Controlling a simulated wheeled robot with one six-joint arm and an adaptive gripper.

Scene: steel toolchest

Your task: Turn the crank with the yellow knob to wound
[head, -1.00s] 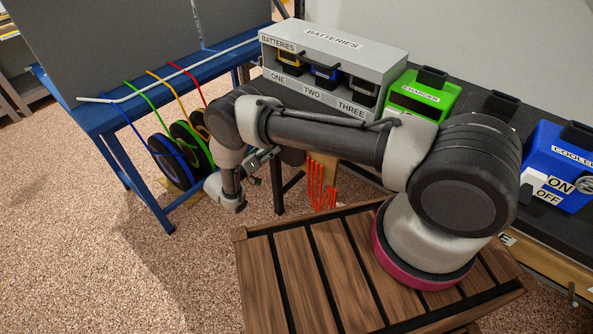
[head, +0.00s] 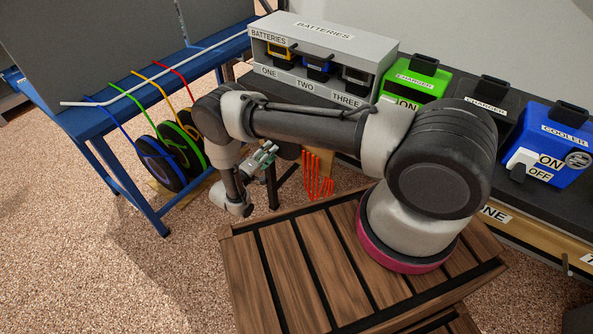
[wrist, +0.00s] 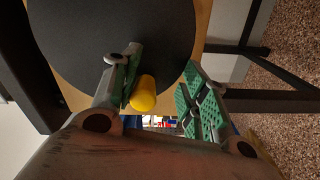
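The yellow knob (wrist: 144,94) shows in the wrist view, between my gripper's two green-padded fingers and close to the left one. Whether that finger touches it I cannot tell. A large dark disc (wrist: 105,45) fills the upper part of that view behind the knob. The crank's arm cannot be made out, and no wound mark is readable. My gripper (wrist: 162,92) is open. In the head view my gripper (head: 265,157) is beside the dark table leg, below the batteries box. The knob is hidden there.
A blue bench (head: 85,122) at left has several reels with coloured cords under it. The batteries box (head: 320,48), green charger (head: 415,80) and blue cooler (head: 550,145) stand on the dark bench. Red strands (head: 316,175) hang near my gripper. A dark bar (wrist: 260,100) crosses the wrist view's right.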

